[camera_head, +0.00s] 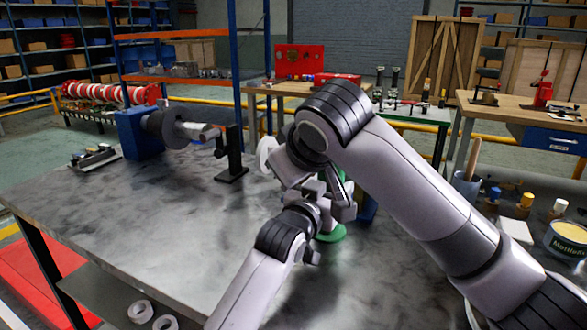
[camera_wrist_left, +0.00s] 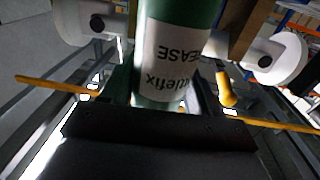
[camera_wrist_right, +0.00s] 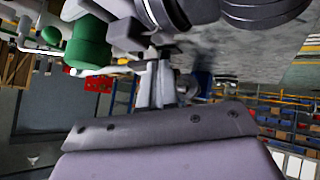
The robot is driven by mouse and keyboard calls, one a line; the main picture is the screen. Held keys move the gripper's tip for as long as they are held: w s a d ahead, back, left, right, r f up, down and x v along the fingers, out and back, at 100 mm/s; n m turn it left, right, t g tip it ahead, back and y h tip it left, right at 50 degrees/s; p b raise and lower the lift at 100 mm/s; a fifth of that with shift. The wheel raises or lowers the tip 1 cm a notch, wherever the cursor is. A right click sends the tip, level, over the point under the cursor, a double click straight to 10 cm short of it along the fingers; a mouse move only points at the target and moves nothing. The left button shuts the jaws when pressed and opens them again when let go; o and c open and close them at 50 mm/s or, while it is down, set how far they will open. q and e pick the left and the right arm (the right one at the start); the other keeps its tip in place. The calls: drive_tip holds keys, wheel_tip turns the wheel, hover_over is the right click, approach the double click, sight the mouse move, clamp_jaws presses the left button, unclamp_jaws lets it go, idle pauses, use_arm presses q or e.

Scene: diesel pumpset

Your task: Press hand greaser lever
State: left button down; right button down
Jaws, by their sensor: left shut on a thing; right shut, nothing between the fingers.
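A green cylinder with a white label reading "GREASE" (camera_wrist_left: 175,50) stands close between the fingers of my left gripper (camera_wrist_left: 170,100) in the left wrist view. My left gripper is shut on this hand greaser. In the head view, the greaser's green round end (camera_head: 330,235) shows low beside my left wrist; my arms hide most of its body. My right gripper (camera_wrist_right: 155,75) is shut and empty. In the right wrist view, a green cylindrical part (camera_wrist_right: 88,42) lies left of its fingertips, apart from them. I cannot make out the lever or whether anything touches it.
The grey bench (camera_head: 120,215) is broadly clear at left and front. A blue-based machine with a shaft (camera_head: 135,135) and a black stand (camera_head: 232,155) stand toward its back. Two rings (camera_head: 141,311) lie low at front.

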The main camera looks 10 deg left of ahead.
drive_tip(key=w+a+r+v, duration=0.1)
drive_tip(key=r+v, duration=0.1)
drive_tip(key=v, duration=1.1)
drive_tip(key=shift+w+a, duration=0.25)
drive_tip(key=w+d+r+m+g+y, duration=0.4)
drive_tip(key=w+d+r+g+y, duration=0.1)
drive_tip(key=w+d+r, duration=0.3)
drive_tip(key=shift+w+d+m+y, duration=0.3)
drive_tip(key=shift+w+d+y, duration=0.4)
drive_tip(key=shift+d, duration=0.55)
drive_tip(key=shift+a+r, duration=0.1)
